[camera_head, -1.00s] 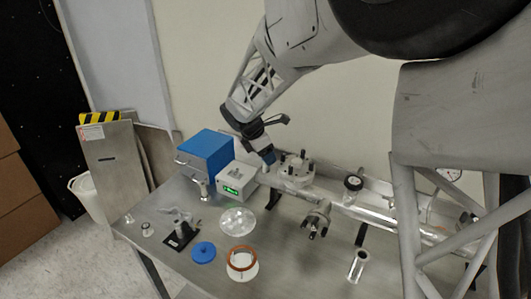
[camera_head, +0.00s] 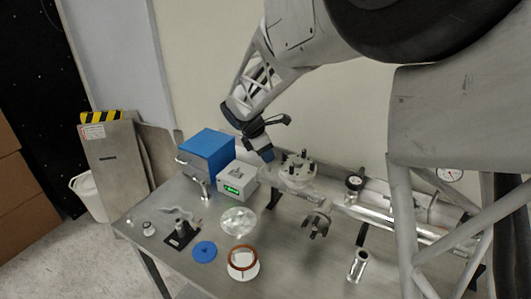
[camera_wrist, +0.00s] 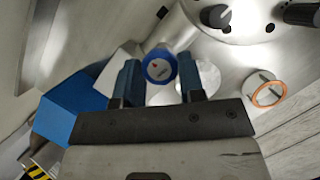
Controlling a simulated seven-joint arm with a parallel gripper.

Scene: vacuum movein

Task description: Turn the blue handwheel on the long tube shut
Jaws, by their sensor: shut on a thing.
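The blue handwheel (camera_wrist: 159,66) is a small round knob with a light face and a small red mark. In the wrist view it sits between the two blue fingertips of my gripper (camera_wrist: 160,78), which is shut on it. In the head view my gripper (camera_head: 266,156) points down at the left end of the long metal tube (camera_head: 380,214), and the handwheel is hidden there. The round metal flange with dark knobs (camera_head: 297,167) is just right of my gripper; it also fills the top right of the wrist view (camera_wrist: 245,22).
A blue box (camera_head: 206,155) and a grey box with a green display (camera_head: 237,178) stand close left of my gripper. A blue disc (camera_head: 204,251), a copper-coloured ring (camera_head: 243,258) and a clear round plate (camera_head: 238,221) lie on the table's front part. A gauge (camera_head: 354,184) stands on the tube.

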